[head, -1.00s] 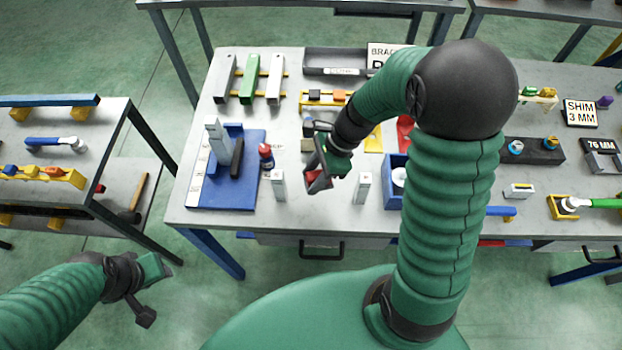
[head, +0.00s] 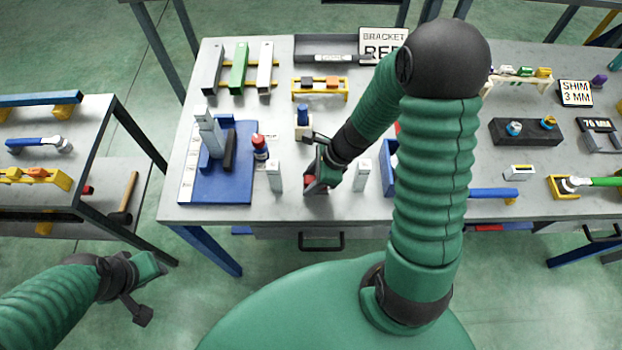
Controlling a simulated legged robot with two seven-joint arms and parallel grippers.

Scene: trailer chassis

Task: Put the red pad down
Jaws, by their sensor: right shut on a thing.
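My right gripper (head: 316,184) is shut on the red pad (head: 310,181), near the front edge of the grey table. Only a little of the pad's red shows between the dark fingers. The gripper is between two upright light-grey blocks, the left block (head: 274,176) and the right block (head: 361,175), apart from both. I cannot tell whether the pad touches the table top. My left gripper (head: 150,288) is open and empty over the floor at the lower left, away from the table.
A blue fixture plate (head: 240,190) and a red-capped bottle (head: 260,147) stand left of the gripper. A yellow rack (head: 320,92) is behind it. A blue bin (head: 388,165), partly hidden by my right arm, is to the right. Bare table lies around the blocks.

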